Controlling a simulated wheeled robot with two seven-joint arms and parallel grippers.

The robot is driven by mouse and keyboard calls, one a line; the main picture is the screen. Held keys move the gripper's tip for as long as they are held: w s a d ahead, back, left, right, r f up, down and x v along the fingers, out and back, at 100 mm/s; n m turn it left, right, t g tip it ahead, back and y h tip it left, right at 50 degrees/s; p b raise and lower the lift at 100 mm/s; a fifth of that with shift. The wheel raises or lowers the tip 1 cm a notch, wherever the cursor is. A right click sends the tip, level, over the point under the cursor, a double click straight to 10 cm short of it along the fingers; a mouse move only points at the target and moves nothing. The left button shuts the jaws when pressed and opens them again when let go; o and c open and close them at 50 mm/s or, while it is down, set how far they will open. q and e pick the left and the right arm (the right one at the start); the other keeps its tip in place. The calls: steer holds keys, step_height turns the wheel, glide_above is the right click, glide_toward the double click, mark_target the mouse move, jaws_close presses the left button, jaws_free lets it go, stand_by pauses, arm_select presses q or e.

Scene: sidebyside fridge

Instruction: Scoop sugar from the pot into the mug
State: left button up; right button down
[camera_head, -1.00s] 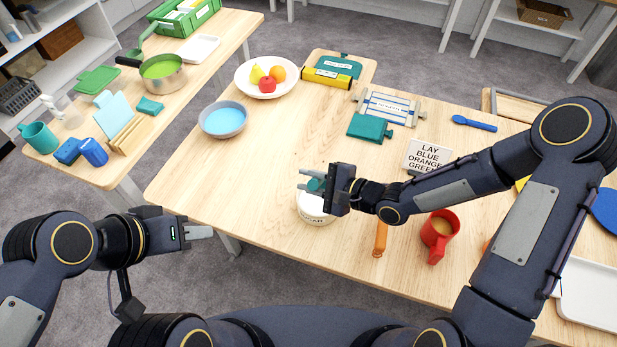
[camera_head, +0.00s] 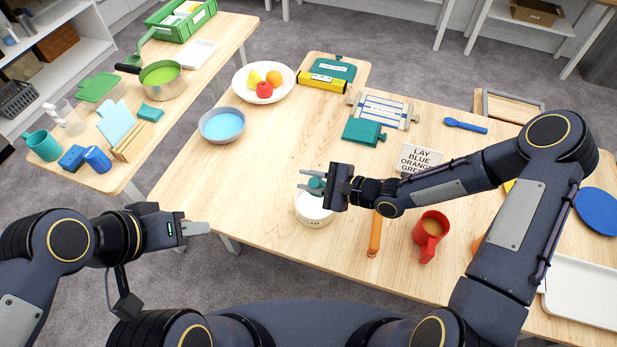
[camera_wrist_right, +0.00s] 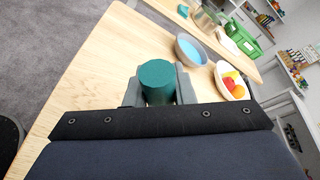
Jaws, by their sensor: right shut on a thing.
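The gripper and arm hide part of the pot's top, and I cannot tell whether the lid is raised. The red mug (camera_head: 430,237) stands to the right with a brownish content. An orange-handled utensil (camera_head: 375,234) lies between pot and mug. My left gripper (camera_head: 197,229) is empty off the table's left edge; its finger gap is unclear.
A grey bowl with blue content (camera_head: 222,125), a fruit plate (camera_head: 263,82) and teal boxes lie further back. A sign (camera_head: 420,158) stands behind my right forearm. A white tray (camera_head: 580,290) is at right. The table left of the pot is clear.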

steer(key=shift+w+d+r, duration=0.1)
steer(key=shift+r, duration=0.1)
step_height(320, 180, down, 7)
steer(key=b, duration=0.4)
steer(key=shift+b, duration=0.4)
steer(key=shift+f, duration=0.1)
stand_by(0.3)
steer(key=shift+w+d+m, duration=0.15)
steer(key=shift+w+m, duration=0.1)
steer(key=shift+m, duration=0.05)
stand_by(0.9)
